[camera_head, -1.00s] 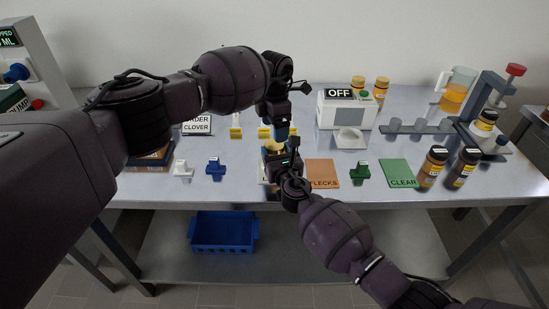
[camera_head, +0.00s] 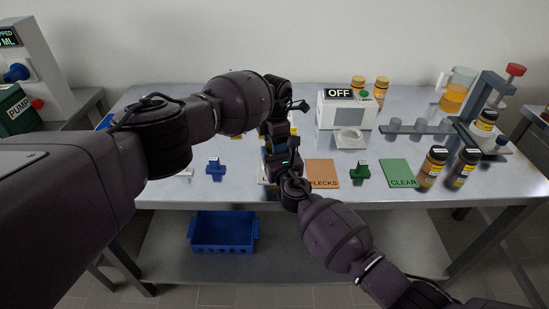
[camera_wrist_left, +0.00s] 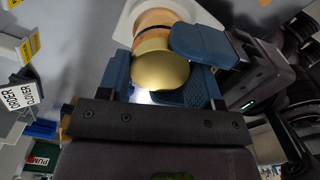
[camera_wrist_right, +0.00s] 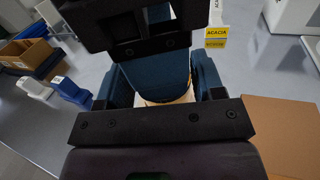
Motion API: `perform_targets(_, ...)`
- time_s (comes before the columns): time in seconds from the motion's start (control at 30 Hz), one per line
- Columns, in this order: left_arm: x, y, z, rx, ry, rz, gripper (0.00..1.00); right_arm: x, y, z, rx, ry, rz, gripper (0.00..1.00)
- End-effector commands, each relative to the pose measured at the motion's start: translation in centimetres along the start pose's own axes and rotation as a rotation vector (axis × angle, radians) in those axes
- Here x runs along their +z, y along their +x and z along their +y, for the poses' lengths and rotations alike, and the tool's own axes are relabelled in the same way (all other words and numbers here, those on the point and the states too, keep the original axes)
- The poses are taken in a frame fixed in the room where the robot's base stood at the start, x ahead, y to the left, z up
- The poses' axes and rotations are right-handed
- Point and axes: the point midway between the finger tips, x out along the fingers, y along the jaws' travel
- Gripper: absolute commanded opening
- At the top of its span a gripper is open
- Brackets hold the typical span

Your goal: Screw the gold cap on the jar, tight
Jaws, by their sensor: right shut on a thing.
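The gold cap (camera_wrist_left: 160,70) sits at the mouth of the amber jar (camera_wrist_left: 153,20) in the left wrist view; whether its thread is seated I cannot tell. The blue fingers of my left gripper (camera_wrist_left: 162,82) stand on either side of the cap, apart from each other. My right gripper (camera_wrist_right: 165,88) is shut on the jar below the cap; a blue finger of it shows beside the cap in the left wrist view. In the head view both grippers meet at the table's front middle, left (camera_head: 280,138) above right (camera_head: 283,162), and they mostly hide jar and cap.
An orange mat (camera_head: 322,173), a green mat (camera_head: 398,173) and two amber jars (camera_head: 431,166) lie or stand to the right. A blue clip-like piece (camera_head: 215,166) is left, a green one (camera_head: 360,171) right. A white machine marked OFF (camera_head: 346,108) stands behind. A blue crate (camera_head: 224,231) is below.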

Motion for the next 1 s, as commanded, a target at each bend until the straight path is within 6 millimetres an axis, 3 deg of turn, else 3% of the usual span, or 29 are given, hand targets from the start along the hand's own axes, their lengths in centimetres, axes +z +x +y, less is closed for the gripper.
perform_targets(0.03, -0.01, 0.00, 0.00, 0.000, 0.000, 0.000, 0.51, -0.03, -0.01, 0.01, 0.000, 0.000, 0.000, 0.00)
perform_targets(0.2, -0.01, 0.00, -0.01, 0.000, 0.000, 0.000, 0.29, -0.03, -0.01, 0.01, 0.000, 0.000, 0.000, 0.00)
perform_targets(0.6, -0.02, 0.02, -0.02, -0.001, 0.264, 0.001, 0.29, -0.03, -0.01, 0.00, 0.000, 0.000, 0.001, 0.00)
perform_targets(0.93, -0.01, 0.03, -0.02, -0.001, 0.292, 0.000, 0.29, -0.03, 0.00, -0.01, 0.000, 0.000, 0.001, 0.00)
perform_targets(0.97, -0.01, 0.03, -0.02, -0.001, 0.292, 0.000, 0.59, -0.03, 0.00, -0.01, 0.000, 0.000, 0.001, 0.00)
perform_targets(1.0, -0.01, 0.03, -0.02, -0.001, 0.292, 0.000, 0.65, -0.03, 0.00, -0.01, 0.000, 0.000, 0.001, 0.00)
